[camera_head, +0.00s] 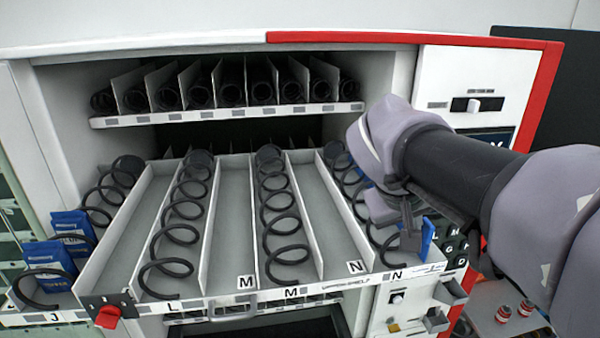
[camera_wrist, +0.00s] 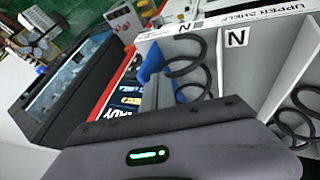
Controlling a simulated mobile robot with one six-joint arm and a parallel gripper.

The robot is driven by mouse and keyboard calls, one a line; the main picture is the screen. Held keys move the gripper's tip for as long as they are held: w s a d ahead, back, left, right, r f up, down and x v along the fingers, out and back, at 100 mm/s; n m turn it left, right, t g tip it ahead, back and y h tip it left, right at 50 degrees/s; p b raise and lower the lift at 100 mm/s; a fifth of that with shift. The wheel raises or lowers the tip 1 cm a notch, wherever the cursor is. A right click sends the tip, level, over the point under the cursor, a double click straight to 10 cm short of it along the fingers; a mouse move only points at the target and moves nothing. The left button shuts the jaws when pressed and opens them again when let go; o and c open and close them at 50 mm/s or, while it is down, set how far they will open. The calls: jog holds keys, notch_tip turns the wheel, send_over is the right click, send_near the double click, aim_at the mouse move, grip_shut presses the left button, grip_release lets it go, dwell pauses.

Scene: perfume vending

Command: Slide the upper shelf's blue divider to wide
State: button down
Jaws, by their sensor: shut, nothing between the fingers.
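The upper shelf (camera_head: 310,293) is pulled forward, with black coils standing in lanes between pale dividers. A blue piece (camera_head: 428,236), which looks like the blue divider, shows at the shelf's right end, beyond the rightmost N label. It also shows in the wrist view (camera_wrist: 151,64) beside a black coil. Most of it is hidden by the coil and my gripper. My gripper (camera_head: 408,232) is shut and empty, reaching down just left of the blue piece. I cannot tell whether they touch. In the wrist view, my gripper's dark housing fills the bottom.
A red knob (camera_head: 108,316) sits at the shelf's front left, near blue pouches (camera_head: 50,262). A higher shelf (camera_head: 230,114) holds more coils. A keypad (camera_head: 455,248) and the red cabinet frame (camera_head: 545,75) are close to my arm on the right. The middle lanes are empty.

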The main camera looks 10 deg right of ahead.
jog(key=shift+d, duration=0.45)
jog(key=d, duration=0.4)
jog(key=shift+d, duration=0.25)
jog(key=shift+w+a, duration=0.1)
jog(key=shift+a, duration=0.05)
